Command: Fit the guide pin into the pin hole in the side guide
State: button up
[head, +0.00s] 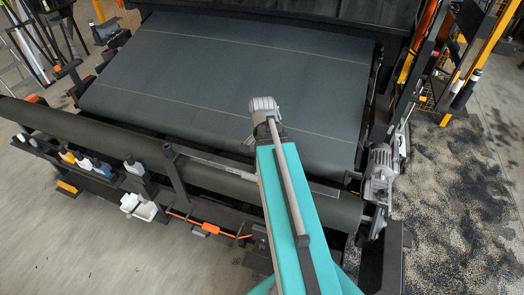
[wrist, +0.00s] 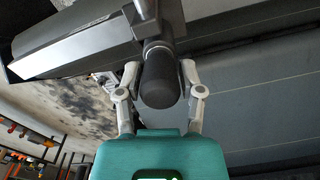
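In the wrist view, my gripper (wrist: 160,70) has its two pale fingers on either side of a thick dark rounded grip. I take this grip to be the guide pin (wrist: 160,78). The fingertips appear closed against its sides. A collar and a thin metal shaft continue beyond it, towards the top edge. A long grey metal beam (wrist: 80,45), likely the side guide, lies beyond to the upper left. The pin hole cannot be made out. In the head view, my teal arm reaches over the machine and the gripper and pin are hidden.
The wide dark belt (head: 230,75) fills the middle of the head view. A long roller (head: 95,135) crosses its front. A grey motor (head: 380,165) stands at the belt's right.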

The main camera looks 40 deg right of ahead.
jog(key=shift+o, duration=1.3)
jog(key=shift+r, duration=0.2)
notch_tip(320, 180, up, 12)
jog(key=p, duration=1.2)
jog(key=w+a+f+b, duration=0.1)
jog(key=w+a, duration=0.9)
jog(key=w, duration=0.1)
jog(key=shift+w+a+f, duration=0.15)
jog(key=shift+w+f, duration=0.05)
jog(key=shift+f, duration=0.15)
jog(key=s+a+f+n+b, duration=0.8)
jog(key=a+f+n+b, duration=0.4)
jog(key=a+n, duration=0.1)
jog(key=shift+s+a+f+n+b, duration=0.3)
jog(key=shift+a+n+b, duration=0.1)
jog(key=shift+n, duration=0.2)
